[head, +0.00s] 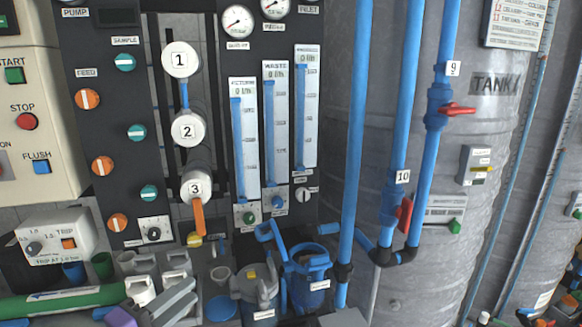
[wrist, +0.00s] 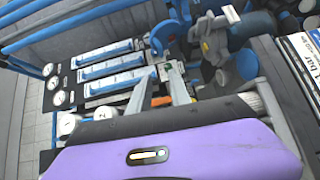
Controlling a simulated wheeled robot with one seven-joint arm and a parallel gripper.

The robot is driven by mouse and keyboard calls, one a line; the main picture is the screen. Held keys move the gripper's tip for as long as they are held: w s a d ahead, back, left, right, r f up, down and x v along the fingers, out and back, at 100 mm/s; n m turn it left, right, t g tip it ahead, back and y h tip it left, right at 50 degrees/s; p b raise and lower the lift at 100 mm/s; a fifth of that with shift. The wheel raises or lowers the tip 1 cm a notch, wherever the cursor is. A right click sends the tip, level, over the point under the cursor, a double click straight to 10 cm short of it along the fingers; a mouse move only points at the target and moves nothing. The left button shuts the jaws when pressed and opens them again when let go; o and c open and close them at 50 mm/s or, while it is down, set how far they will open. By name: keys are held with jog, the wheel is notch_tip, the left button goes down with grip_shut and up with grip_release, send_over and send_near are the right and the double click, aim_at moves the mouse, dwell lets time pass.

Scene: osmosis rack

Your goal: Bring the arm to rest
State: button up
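My gripper (head: 191,291) shows at the bottom left of the head view, with its purple body (head: 120,317) partly cut off by the lower edge. Its two grey fingers point up and to the right, in front of the lower part of the rack. In the wrist view the gripper (wrist: 161,74) has its fingers apart. Something orange (wrist: 160,101) shows between the fingers, but I cannot tell that it is touched. Nothing is visibly held.
The dark panel (head: 100,185) carries gauges, knobs and several blue flow tubes. White valves stand above my gripper; valve 3 (head: 196,187) has an orange handle. A blue filter housing (head: 307,277) and blue pipes (head: 354,120) stand to the right, before the grey tank (head: 480,130).

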jog(key=a+f+n+y, duration=0.3)
jog(key=a+f+y, duration=0.1)
jog(key=a+y, duration=0.6)
jog(key=s+d+f+m+g+y+p, duration=0.1)
jog(key=s+d+f+g+y, duration=0.1)
jog(key=s+d+f+y, duration=0.65)
jog(key=s+d+r+m+t+h+p, duration=0.1)
jog(key=s+d+r+m+h, duration=0.15)
jog(key=s+d, duration=0.65)
jog(key=s+d+r+m+t+h, duration=0.15)
jog(key=s+d+m, duration=0.25)
jog(key=d, duration=0.8)
jog(key=s+d+r+m+t+h+p, duration=0.1)
jog(key=s+d+m, duration=0.3)
jog(key=s+d, duration=0.5)
jog(key=s+d+m+g+h+p, duration=0.1)
jog(key=s+d+h, duration=0.4)
jog(key=s+d, duration=0.5)
jog(key=shift+s+d+r+m+g, duration=0.3)
jog(key=shift+d+r+m+g, duration=0.2)
jog(key=shift+d+m, duration=0.5)
